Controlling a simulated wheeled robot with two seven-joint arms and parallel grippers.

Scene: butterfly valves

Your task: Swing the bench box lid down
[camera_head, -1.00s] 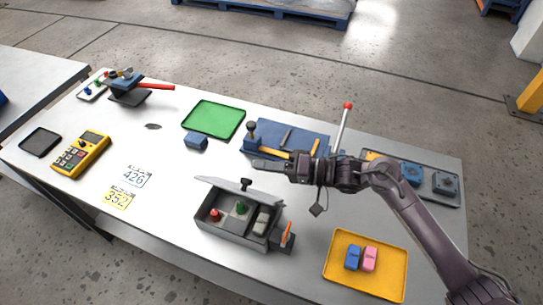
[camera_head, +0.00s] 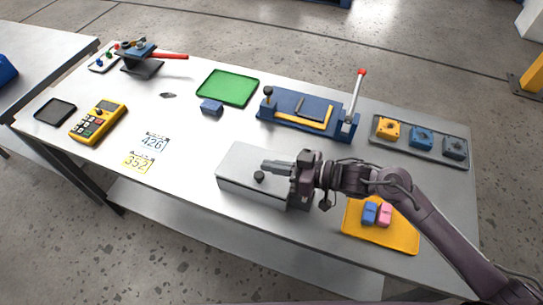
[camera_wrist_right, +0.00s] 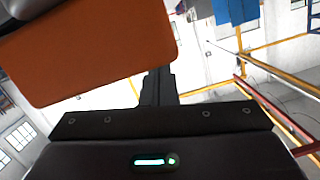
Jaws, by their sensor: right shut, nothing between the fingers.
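The bench box (camera_head: 235,187) is a grey box at the front middle of the table in the head view. Its lid (camera_head: 249,158) lies down over the box, with a dark round knob (camera_head: 259,176) on it, and the inside is hidden. My right gripper (camera_head: 266,167) is shut and empty, just above the lid near the knob. I cannot tell whether it touches the lid. In the right wrist view an orange surface (camera_wrist_right: 95,50) fills the upper left, close to the camera. My left gripper is not in view.
An orange tray (camera_head: 375,233) with a blue and a pink block stands right of the box, under my right forearm. Behind are a blue fixture with an upright red-tipped lever (camera_head: 357,98), a green tray (camera_head: 228,87) and a grey parts tray (camera_head: 417,143). Plates and a yellow meter (camera_head: 98,121) lie left.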

